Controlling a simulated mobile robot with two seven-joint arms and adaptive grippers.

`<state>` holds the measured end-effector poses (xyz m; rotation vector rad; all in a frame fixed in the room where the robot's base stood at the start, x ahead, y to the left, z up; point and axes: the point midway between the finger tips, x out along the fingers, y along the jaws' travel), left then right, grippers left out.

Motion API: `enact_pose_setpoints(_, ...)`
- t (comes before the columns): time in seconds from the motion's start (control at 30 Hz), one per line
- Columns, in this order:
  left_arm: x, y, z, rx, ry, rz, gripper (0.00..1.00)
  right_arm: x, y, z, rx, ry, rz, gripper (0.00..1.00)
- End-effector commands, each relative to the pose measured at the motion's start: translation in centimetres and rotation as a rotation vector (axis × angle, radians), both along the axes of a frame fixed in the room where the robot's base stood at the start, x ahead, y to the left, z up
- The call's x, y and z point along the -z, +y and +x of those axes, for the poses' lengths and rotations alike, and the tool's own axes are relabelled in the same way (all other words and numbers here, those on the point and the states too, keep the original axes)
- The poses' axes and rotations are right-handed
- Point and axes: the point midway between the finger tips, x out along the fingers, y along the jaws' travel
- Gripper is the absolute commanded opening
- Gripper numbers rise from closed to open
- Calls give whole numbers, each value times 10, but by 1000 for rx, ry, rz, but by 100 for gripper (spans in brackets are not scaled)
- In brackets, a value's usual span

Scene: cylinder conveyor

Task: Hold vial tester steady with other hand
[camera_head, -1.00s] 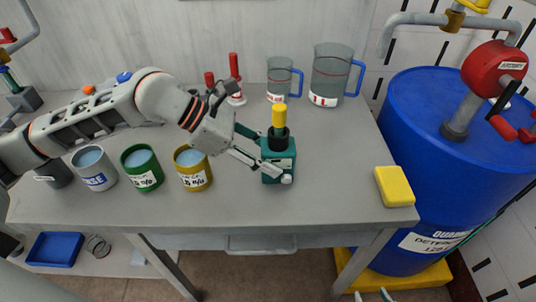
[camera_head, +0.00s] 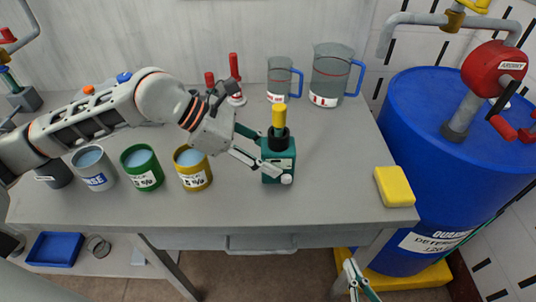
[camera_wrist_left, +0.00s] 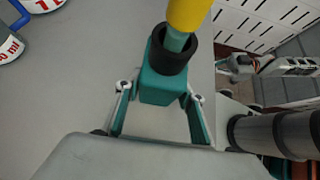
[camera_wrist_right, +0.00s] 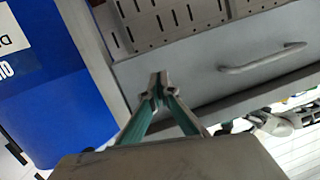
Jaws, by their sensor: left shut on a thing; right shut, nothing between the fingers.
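The vial tester (camera_head: 278,163) is a teal box with a black collar on top, standing upright on the grey table. A vial with a yellow cap (camera_head: 279,115) stands in its collar. My left gripper (camera_head: 262,160) is shut on the tester from the left. In the left wrist view the fingers (camera_wrist_left: 158,95) sit at both sides of the teal body (camera_wrist_left: 160,85), under the yellow cap (camera_wrist_left: 188,14). My right gripper (camera_head: 358,278) is low in front of the table, right of centre, away from the tester. In the right wrist view its fingertips (camera_wrist_right: 158,80) are together and empty.
Grey, green and yellow cups (camera_head: 193,170) stand to the left of the tester. Two jugs (camera_head: 334,75) stand at the back. A yellow sponge (camera_head: 395,187) lies at the right table edge, beside a blue barrel (camera_head: 420,130). The table's front edge and drawer (camera_wrist_right: 230,60) lie before my right gripper.

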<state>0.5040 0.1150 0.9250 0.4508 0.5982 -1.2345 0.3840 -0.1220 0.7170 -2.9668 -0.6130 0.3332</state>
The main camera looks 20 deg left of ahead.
Motion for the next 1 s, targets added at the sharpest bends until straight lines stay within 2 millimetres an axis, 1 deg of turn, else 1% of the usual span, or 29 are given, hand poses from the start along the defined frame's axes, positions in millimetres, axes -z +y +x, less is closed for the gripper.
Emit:
enact_pose_setpoints(0.03,1,0,0,0,2,1,21,-22,10,1,-8,-43,69,0)
enact_pose_setpoints(0.17,1,0,0,0,2,1,21,-78,27,-1,-10,-143,275,0)
enact_pose_setpoints(0.2,1,0,0,0,2,1,21,-96,30,-1,-6,-170,351,0)
enact_pose_setpoints(0.27,1,0,0,0,2,1,21,-122,33,-1,2,-201,475,0)
enact_pose_setpoints(0.3,1,0,0,0,2,1,21,-141,35,0,11,-219,571,0)
enact_pose_setpoints(0.37,1,0,0,0,2,1,21,-168,35,3,27,-238,736,0)
enact_pose_setpoints(0.4,1,0,0,0,2,1,21,-186,34,5,38,-242,863,0)
enact_pose_setpoints(0.47,1,0,0,0,2,1,21,-213,31,10,56,-236,1083,0)
enact_pose_setpoints(0.5,1,0,0,0,2,1,21,-228,29,14,68,-220,1237,0)
enact_pose_setpoints(0.57,1,0,0,0,2,1,21,-245,26,20,86,-180,1465,0)
enact_pose_setpoints(0.6,1,0,0,0,2,1,21,-252,24,24,97,-143,1612,0)
enact_pose_setpoints(0.67,1,0,0,0,2,1,21,-257,25,29,120,-71,1823,0)
enact_pose_setpoints(0.7,1,0,0,0,2,1,21,-258,27,33,139,-14,1957,0)
enact_pose_setpoints(0.77,1,0,0,0,2,1,21,-255,34,37,173,90,2145,0)
enact_pose_setpoints(0.8,1,0,0,0,2,1,21,-251,41,39,203,169,2260,0)
enact_pose_setpoints(0.87,1,0,0,0,2,1,21,-242,57,40,260,303,2417,0)
enact_pose_setpoints(0.9,1,0,0,0,2,1,21,-235,69,39,305,400,2506,0)
enact_pose_setpoints(1.0,1,0,0,0,2,1,21,-215,102,29,439,635,2662,0)
